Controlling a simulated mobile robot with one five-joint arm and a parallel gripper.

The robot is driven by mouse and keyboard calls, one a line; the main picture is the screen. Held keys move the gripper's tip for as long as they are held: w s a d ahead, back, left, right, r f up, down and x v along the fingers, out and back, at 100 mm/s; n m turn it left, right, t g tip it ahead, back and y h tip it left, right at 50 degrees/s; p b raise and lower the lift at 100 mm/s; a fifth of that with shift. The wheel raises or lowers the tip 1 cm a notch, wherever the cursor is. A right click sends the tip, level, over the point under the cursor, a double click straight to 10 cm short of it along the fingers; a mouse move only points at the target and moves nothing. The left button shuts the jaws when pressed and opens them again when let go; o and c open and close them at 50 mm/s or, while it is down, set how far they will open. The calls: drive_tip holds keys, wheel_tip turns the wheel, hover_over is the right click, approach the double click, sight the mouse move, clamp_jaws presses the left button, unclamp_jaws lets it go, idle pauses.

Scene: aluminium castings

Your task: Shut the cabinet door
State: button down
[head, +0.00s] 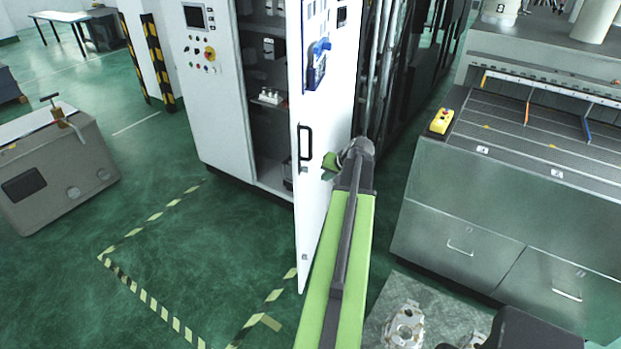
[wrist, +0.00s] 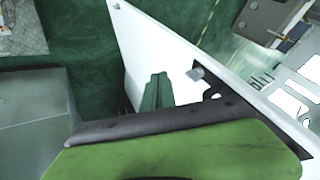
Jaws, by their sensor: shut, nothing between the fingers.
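The white cabinet door (head: 322,160) stands open, swung out from the white control cabinet (head: 225,100). The gap shows dark shelves inside. A black handle (head: 305,143) is on the door's outer face near its free edge. My gripper (head: 330,165) is at the door, beside the handle and lower than it, with its fingers shut and empty. In the wrist view the green fingers (wrist: 157,92) lie against or just in front of the white door (wrist: 185,75); I cannot tell whether they touch.
A grey workbench with drawers (head: 460,215) stands to the right. A beige case (head: 55,165) is at the left. Metal castings (head: 403,328) lie at the lower right. Green floor with striped marking tape (head: 150,305) is clear in front of the cabinet.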

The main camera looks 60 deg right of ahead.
drive_tip(key=b, duration=0.9)
approach(301, 187)
wheel_tip(301, 187, down, 4)
drive_tip(key=s+d, duration=0.1)
drive_tip(key=d, duration=0.1)
drive_tip(key=shift+w+a+r+p, duration=0.1)
drive_tip(key=shift+w+a+p, duration=0.15)
drive_tip(key=shift+w, duration=0.35)
drive_tip(key=shift+w+a+r+p, duration=0.15)
drive_tip(key=shift+w+p, duration=0.15)
drive_tip(key=shift+w, duration=0.3)
drive_tip(key=shift+w+a+r+p, duration=0.1)
drive_tip(key=shift+w+a+p, duration=0.15)
drive_tip(key=shift+w, duration=0.35)
